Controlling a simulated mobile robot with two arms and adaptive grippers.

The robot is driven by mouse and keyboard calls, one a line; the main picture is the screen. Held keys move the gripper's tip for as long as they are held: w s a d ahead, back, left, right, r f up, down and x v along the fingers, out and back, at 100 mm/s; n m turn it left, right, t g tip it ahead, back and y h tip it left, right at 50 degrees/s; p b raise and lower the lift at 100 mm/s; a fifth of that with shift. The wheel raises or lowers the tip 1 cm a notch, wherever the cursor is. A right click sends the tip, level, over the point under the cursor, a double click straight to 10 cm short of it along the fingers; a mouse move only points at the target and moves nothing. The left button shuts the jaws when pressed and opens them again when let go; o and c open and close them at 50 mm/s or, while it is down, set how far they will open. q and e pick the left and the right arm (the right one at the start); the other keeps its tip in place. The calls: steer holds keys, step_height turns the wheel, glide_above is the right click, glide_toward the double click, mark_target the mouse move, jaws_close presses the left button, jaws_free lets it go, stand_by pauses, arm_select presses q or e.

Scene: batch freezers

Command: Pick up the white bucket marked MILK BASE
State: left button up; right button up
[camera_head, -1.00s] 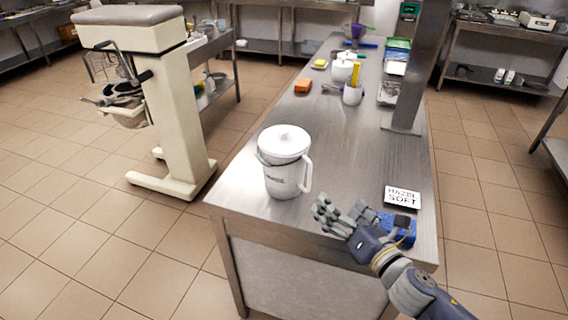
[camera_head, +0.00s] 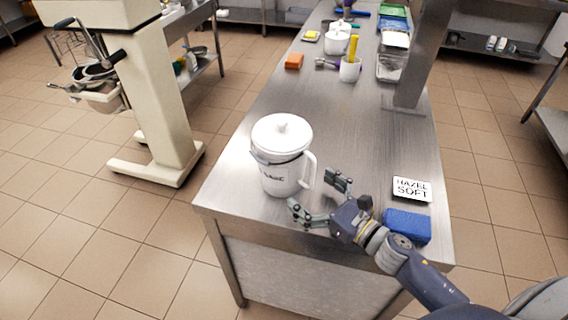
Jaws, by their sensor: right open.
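A white bucket (camera_head: 281,172) with a white knobbed lid and a side handle stands upright near the front left corner of the steel table (camera_head: 243,203). Dark lettering shows on its front, too small to read surely. My right gripper (camera_head: 316,198) is open and empty just right of the bucket, near the table's front edge. Its fingers point toward the bucket's handle side. I cannot tell whether a finger touches the bucket. My left gripper is not in view.
A HAZEL SOFT sign (camera_head: 412,189) and a blue block (camera_head: 407,225) lie at the front right. A metal post (camera_head: 411,60) rises from the table's right side. An orange block (camera_head: 294,61) and a white cup (camera_head: 350,69) stand farther back. The middle is clear.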

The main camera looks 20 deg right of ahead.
mark_target(288, 172)
steer(key=shift+p+x, duration=0.45)
steer(key=shift+x, duration=0.6)
steer(key=shift+p+x, duration=0.85)
steer(key=shift+x, duration=1.9)
steer(key=shift+f, duration=0.1)
steer(key=c, duration=1.4)
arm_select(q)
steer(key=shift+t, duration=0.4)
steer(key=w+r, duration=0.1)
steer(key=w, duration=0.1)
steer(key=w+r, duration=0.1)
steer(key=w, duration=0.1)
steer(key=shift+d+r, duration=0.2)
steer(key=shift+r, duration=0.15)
arm_select(e)
steer(key=shift+w, duration=0.1)
